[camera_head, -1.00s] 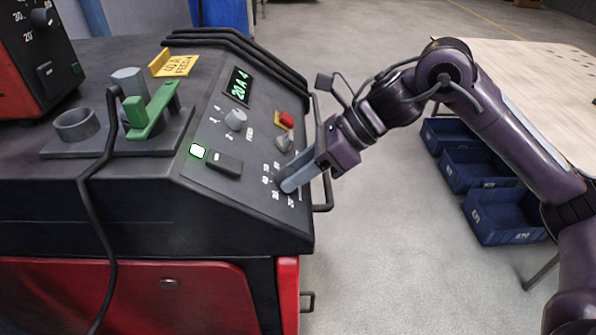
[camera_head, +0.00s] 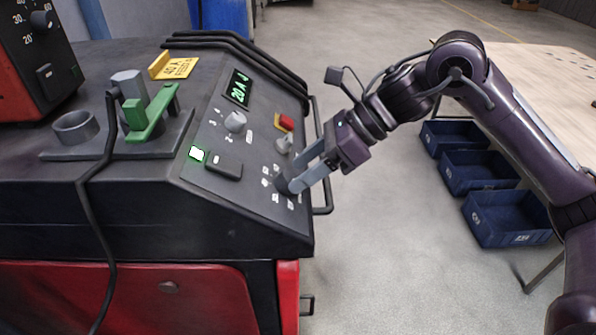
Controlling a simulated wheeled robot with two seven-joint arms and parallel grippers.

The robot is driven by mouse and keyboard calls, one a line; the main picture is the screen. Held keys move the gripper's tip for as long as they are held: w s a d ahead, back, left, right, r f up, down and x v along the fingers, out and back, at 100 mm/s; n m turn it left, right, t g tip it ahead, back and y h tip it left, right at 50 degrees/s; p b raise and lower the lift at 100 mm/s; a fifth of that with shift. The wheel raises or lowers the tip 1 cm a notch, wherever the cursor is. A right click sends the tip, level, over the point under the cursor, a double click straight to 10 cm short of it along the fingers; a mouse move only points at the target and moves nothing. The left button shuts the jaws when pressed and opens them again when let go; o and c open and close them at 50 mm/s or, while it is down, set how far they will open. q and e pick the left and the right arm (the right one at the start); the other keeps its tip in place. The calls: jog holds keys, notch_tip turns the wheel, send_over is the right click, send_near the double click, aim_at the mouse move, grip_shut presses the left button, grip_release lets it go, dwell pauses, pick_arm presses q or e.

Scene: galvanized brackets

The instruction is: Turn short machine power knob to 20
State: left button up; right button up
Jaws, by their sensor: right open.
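The short machine's sloped dark panel (camera_head: 228,192) faces me, with a green display (camera_head: 238,86) that appears to read 20 A. The dark power knob (camera_head: 283,184) sits low on the panel, with small white numbers around it. Its pointer direction is too small to tell. My right gripper (camera_head: 298,174) is open, its two pale fingers apart, with the tips at the knob's right side. Whether they touch the knob I cannot tell. My left gripper is out of view.
A grey feed knob (camera_head: 235,121), a black rocker switch (camera_head: 224,166) and a red switch (camera_head: 286,122) share the panel. A dark handle rail (camera_head: 324,190) runs along its right edge. Blue bins (camera_head: 506,216) stand on the floor by a table.

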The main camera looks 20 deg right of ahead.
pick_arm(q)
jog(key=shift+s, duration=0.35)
pick_arm(e)
jog(key=v, duration=0.6)
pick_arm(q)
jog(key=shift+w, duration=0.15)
